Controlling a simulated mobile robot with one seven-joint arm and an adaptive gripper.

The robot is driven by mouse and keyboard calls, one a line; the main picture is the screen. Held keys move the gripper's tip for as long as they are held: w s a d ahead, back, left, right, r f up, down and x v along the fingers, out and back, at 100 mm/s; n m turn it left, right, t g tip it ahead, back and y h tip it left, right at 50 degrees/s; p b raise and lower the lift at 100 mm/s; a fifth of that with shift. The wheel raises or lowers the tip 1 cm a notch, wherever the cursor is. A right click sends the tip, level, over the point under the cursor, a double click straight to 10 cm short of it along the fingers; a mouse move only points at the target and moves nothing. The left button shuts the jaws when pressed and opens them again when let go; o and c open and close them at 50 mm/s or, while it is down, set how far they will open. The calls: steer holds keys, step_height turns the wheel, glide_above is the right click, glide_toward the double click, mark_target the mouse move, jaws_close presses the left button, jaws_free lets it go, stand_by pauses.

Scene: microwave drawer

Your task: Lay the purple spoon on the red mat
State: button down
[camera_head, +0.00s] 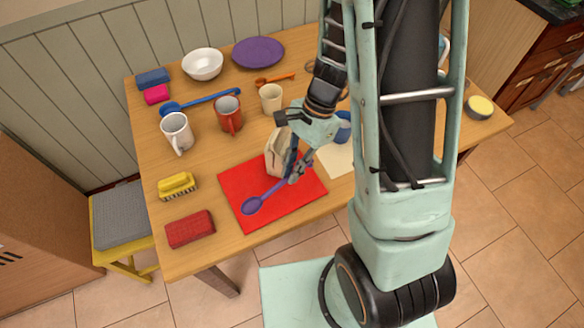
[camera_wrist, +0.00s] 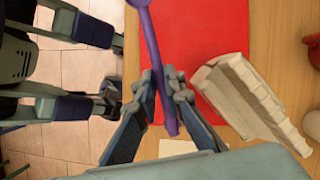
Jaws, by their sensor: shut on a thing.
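The purple spoon (camera_head: 255,203) is over the red mat (camera_head: 301,207) near the table's front edge. Its bowl points to the lower left, and I cannot tell if it touches the mat. My gripper (camera_head: 294,172) is shut on the handle end. In the wrist view the handle (camera_wrist: 154,48) runs up from between the fingertips (camera_wrist: 162,84) of my gripper, and the bowl is mostly cut off at the top. The red mat (camera_wrist: 220,30) lies behind the spoon there.
A cream carton-like thing (camera_head: 277,152) stands at the mat's back edge, close to my gripper; it also shows in the wrist view (camera_wrist: 245,95). A red sponge (camera_head: 190,229) and a yellow brush (camera_head: 177,184) lie left of the mat. Mugs (camera_head: 228,114) and a blue spoon (camera_head: 200,102) are farther back.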

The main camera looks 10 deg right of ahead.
mark_target(288, 195)
steer(key=shift+f+b, duration=3.15)
steer(key=shift+f, duration=0.8)
steer(key=c, duration=1.7)
jaws_free()
steer(key=shift+o, duration=0.2)
steer(key=o, duration=0.5)
steer(key=shift+r, duration=0.1)
steer(key=v, duration=1.2)
